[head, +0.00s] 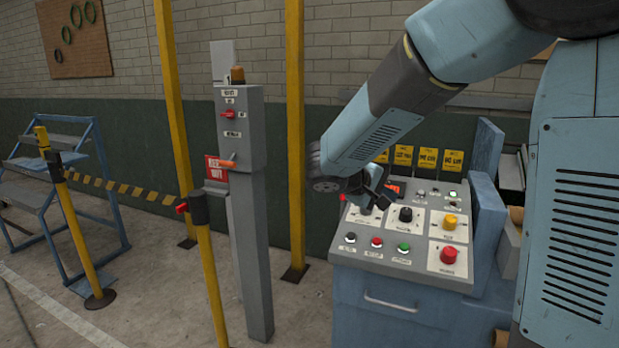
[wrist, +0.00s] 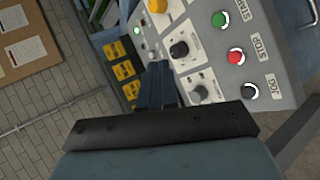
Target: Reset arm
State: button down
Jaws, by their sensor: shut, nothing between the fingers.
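My blue-grey arm (head: 385,125) reaches down from the upper right to the control panel in the head view. My gripper (head: 378,196) is over the panel's upper left part. In the wrist view its dark fingers (wrist: 157,84) are together and empty, pointing at the panel. The sloped grey control panel (head: 425,232) has a black knob (head: 405,214), a yellow knob (head: 450,221), a large red button (head: 449,255) and a green button (head: 404,247). The black knob also shows in the wrist view (wrist: 179,49). I cannot tell whether the fingers touch the panel.
A grey post (head: 247,210) with a red switch and an amber lamp stands left of the panel.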

jog(key=s+d+r+m+g+y, duration=0.1)
jog(key=s+d+m+g+y, duration=0.1)
jog(key=s+d, duration=0.35)
jog(key=s+d+r+m+g+y, duration=0.1)
jog(key=s+d+m+y, duration=0.1)
jog(key=s, duration=0.6)
jog(key=s+a+r+m+t+y, duration=0.1)
jog(key=s+a+m+t+y, duration=0.1)
jog(key=s+y, duration=0.4)
jog(key=shift+s+a+r, duration=0.25)
jog(key=shift+s+r, duration=0.15)
jog(key=shift+s, duration=2.4)
jog(key=c, duration=1.8)
grip_release()
